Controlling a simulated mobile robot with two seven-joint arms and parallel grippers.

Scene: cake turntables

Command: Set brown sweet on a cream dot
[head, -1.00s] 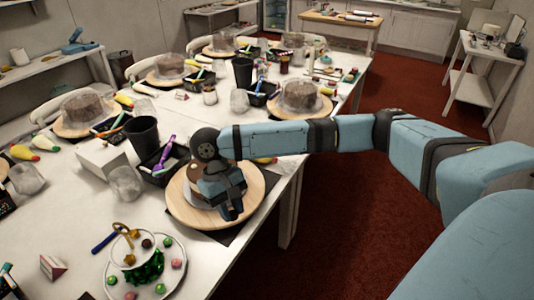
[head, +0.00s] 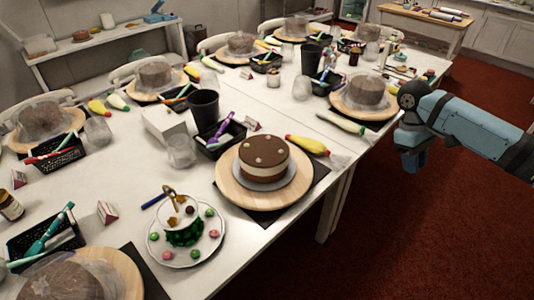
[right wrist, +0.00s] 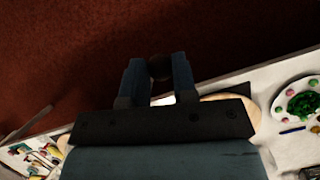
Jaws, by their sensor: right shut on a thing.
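My right gripper (head: 413,163) is off the table's right edge, over the red floor. In the right wrist view it is shut on a small, dark round brown sweet (right wrist: 159,67) between its fingertips; the picture is dim there. The sweet does not show in the head view. The uncovered brown-and-cream cake (head: 264,158) stands on a round wooden turntable (head: 233,190) near the table's right edge. My left gripper is not in view.
A white plate (head: 160,252) with pink and green sweets and a small cup stands left of the cake. A black cup (head: 203,108), black tray (head: 212,145) and yellow piping bag (head: 306,145) are behind it. Other turntables with covered cakes (head: 365,92) line the table.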

